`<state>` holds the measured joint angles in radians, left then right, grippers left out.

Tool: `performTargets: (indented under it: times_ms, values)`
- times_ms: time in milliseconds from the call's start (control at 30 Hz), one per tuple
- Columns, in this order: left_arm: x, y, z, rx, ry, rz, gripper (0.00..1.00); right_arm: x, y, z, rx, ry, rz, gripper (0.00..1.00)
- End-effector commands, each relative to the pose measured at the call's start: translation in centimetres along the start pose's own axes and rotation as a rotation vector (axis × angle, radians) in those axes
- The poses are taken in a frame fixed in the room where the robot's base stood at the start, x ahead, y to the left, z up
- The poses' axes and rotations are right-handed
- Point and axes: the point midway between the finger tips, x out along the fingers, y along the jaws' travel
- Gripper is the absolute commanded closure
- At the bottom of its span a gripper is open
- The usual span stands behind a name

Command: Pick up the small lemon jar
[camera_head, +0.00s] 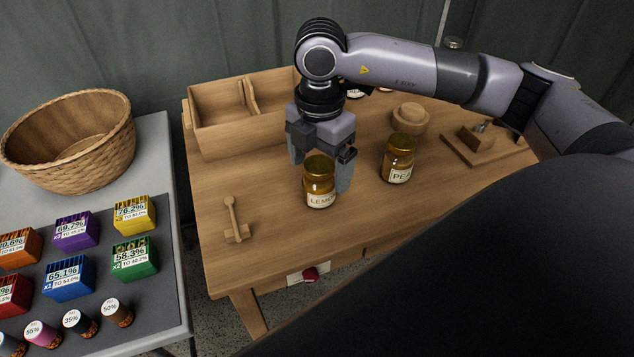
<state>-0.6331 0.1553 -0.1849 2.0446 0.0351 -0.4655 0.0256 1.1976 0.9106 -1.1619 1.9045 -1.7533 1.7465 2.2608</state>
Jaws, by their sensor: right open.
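The small lemon jar (320,184) stands upright on the wooden table (270,255). It has a gold lid and a pale label reading "LEMO". My right gripper (321,176) points down over the jar and is open. One finger is at the left of the jar's lid and the other is along its right side. Whether the fingers touch the jar cannot be told. My left gripper is not in view.
A similar jar labelled "PEA" (398,160) stands to the right. A wooden divided box (222,138) is behind left, and a wooden key-shaped piece (234,222) lies front left. A round wooden piece (410,119) and a wooden block stand (480,143) are farther right. A wicker basket (75,140) sits on the grey table.

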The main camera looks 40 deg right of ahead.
Motion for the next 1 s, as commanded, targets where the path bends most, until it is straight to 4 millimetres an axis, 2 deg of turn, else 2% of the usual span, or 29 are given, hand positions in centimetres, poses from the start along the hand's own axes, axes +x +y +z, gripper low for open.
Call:
performTargets:
  times_ms: [100, 233, 533, 700, 733, 767, 1000]
  values:
    - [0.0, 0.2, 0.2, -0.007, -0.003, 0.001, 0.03, 2.0, 0.0, 0.3, 0.000, 0.000, -0.005, 0.07]
    - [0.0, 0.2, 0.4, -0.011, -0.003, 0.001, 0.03, 3.5, 0.1, 0.2, -0.001, 0.002, -0.002, 0.07]
    - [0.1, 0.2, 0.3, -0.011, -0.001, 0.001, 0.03, 4.0, 0.1, 0.2, -0.003, 0.003, 0.000, 0.07]
    - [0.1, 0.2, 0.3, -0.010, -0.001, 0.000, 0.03, 3.9, 0.1, 0.2, -0.003, 0.003, 0.000, 0.63]
    - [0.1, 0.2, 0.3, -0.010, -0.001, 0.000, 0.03, 3.9, 0.1, 0.2, -0.003, 0.003, 0.000, 0.72]
    - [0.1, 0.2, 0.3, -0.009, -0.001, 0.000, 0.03, 3.9, 0.1, 0.2, -0.003, 0.003, 0.000, 0.78]
    - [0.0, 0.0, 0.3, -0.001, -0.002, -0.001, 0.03, 3.8, 0.1, 0.2, -0.003, 0.003, 0.002, 0.78]
